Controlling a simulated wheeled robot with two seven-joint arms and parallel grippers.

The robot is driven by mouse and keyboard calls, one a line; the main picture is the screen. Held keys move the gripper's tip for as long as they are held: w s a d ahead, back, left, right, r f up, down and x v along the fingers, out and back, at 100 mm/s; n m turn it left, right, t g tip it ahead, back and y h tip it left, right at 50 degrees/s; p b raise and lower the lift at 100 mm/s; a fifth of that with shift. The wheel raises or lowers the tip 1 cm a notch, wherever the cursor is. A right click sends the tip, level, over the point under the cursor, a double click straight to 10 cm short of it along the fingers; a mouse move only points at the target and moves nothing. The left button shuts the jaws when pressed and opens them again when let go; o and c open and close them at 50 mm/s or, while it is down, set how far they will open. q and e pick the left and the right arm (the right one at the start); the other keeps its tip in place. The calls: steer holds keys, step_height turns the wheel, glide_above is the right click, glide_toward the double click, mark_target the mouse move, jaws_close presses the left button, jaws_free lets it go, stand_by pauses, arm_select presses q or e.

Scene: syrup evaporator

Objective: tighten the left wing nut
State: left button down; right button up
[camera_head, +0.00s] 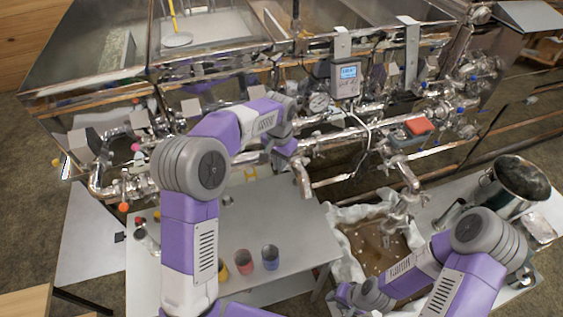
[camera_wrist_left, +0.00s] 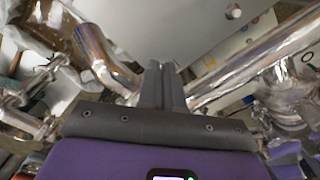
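My left gripper (camera_wrist_left: 166,88) shows in the left wrist view with its two dark fingers close together, shut with nothing seen between them. In the head view its arm reaches over the table to the steel pipework, and the fingertips cannot be made out. In the left wrist view a steel clamp fitting (camera_wrist_left: 48,78) is left of the fingers and another fitting (camera_wrist_left: 285,92) is at the right. I cannot tell which part is the left wing nut. My right arm is low at the right in the head view; its fingers cannot be made out.
A grey table (camera_head: 300,225) carries a red cup (camera_head: 270,258) and other small cups. A lined crate (camera_head: 345,245) of brown material stands right of it, near a steel pot (camera_head: 514,188). A digital controller (camera_head: 346,78) and a red-topped box (camera_head: 420,126) are by the pipes.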

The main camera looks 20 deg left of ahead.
arm_select(q)
steer(key=m, duration=0.2)
steer(key=a+m, duration=0.1)
steer(key=m, duration=0.3)
steer(key=shift+w+a, duration=0.15)
steer(key=shift+w, duration=0.2)
steer(key=w+m, duration=0.1)
steer(key=m, duration=0.4)
steer(key=w+m, duration=0.1)
steer(key=m, duration=0.5)
steer(key=w+m, duration=0.1)
steer(key=m, duration=0.4)
steer(key=shift+w+m, duration=0.2)
steer(key=shift+m, duration=0.2)
steer(key=shift+r, duration=0.1)
steer(key=c, duration=1.3)
jaws_free()
